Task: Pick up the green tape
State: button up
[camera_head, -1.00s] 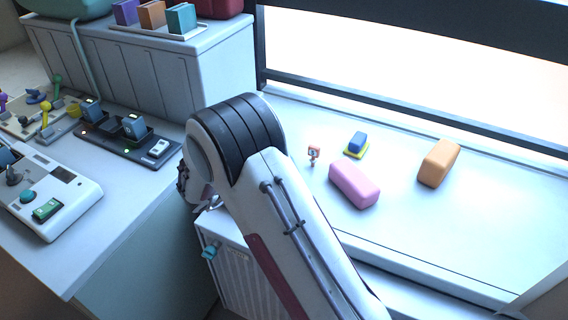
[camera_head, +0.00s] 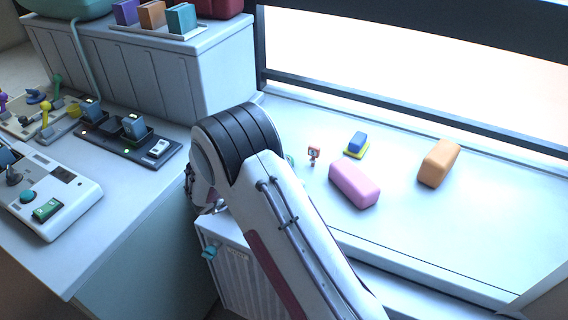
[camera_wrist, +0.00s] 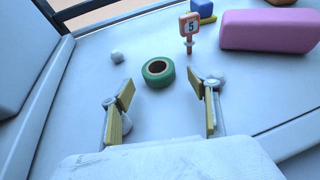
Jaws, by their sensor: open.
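The green tape (camera_wrist: 158,72) is a roll with a dark hole and a tan inner ring, lying flat on the white counter in the wrist view. My gripper (camera_wrist: 164,92) is open and empty in the wrist view. Its two yellow-padded fingers stand apart, short of the tape, with the tape ahead and roughly between them. In the head view my arm hides the fingertips.
A small sign marked 5 (camera_wrist: 189,32) stands just beyond the tape. A blue block (camera_head: 357,140) and an orange block (camera_head: 438,163) lie farther along the counter (camera_head: 400,235).

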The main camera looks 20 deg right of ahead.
jog(key=shift+w+d, duration=0.1)
jog(key=shift+d, duration=0.05)
jog(key=shift+x, duration=2.5)
jog(key=shift+w+r, duration=0.15)
jog(key=c, duration=1)
